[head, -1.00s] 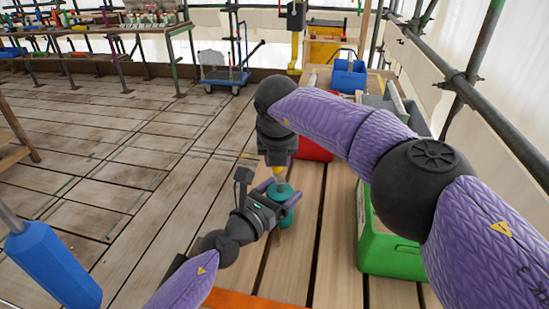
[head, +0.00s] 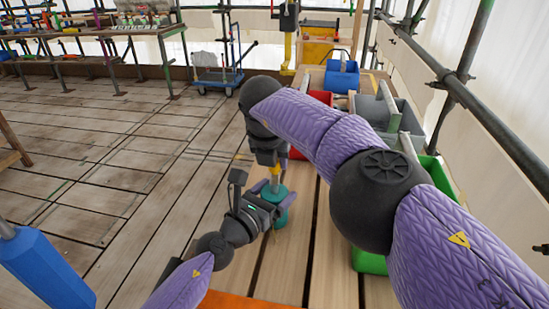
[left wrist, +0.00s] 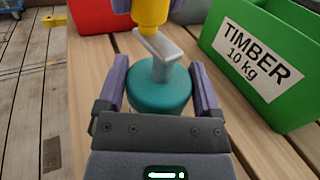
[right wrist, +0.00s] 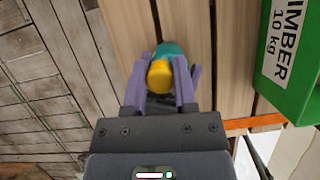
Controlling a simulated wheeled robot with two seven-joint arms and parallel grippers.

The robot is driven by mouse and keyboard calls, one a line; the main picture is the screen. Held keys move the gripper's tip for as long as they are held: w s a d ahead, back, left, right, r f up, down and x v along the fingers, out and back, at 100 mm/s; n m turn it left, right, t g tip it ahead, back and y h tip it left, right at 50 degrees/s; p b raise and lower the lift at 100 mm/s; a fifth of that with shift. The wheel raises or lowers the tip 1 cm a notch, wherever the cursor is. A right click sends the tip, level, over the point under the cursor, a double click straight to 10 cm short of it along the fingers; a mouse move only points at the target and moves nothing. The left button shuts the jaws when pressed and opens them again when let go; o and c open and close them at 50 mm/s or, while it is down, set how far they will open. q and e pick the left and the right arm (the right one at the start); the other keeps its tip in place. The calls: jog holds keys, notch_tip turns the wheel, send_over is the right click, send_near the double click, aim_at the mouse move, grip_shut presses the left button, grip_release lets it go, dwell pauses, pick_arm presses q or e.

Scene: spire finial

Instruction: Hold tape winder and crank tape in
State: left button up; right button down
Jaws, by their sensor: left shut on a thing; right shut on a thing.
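The tape winder is a teal round drum (head: 285,205) with a grey crank arm (left wrist: 160,47) on top and a yellow crank knob (left wrist: 151,12). My left gripper (left wrist: 160,88) is shut on the drum, one purple finger on each side. It also shows in the head view (head: 272,199), low on the winder. My right gripper (right wrist: 161,78) is above the winder, shut on the yellow knob, which also shows in the right wrist view (right wrist: 159,75). In the head view my right wrist hides most of the crank. No tape can be made out.
A green crate labelled TIMBER 10 kg (left wrist: 262,60) stands close on the right. A red container (left wrist: 100,14) is behind the winder. A blue bin (head: 342,76) and grey bins lie farther back. An orange strip (head: 245,300) runs along the front.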

jog(key=shift+c, duration=2)
grip_release()
jog(key=v, duration=1.2)
jog(key=shift+a, duration=0.1)
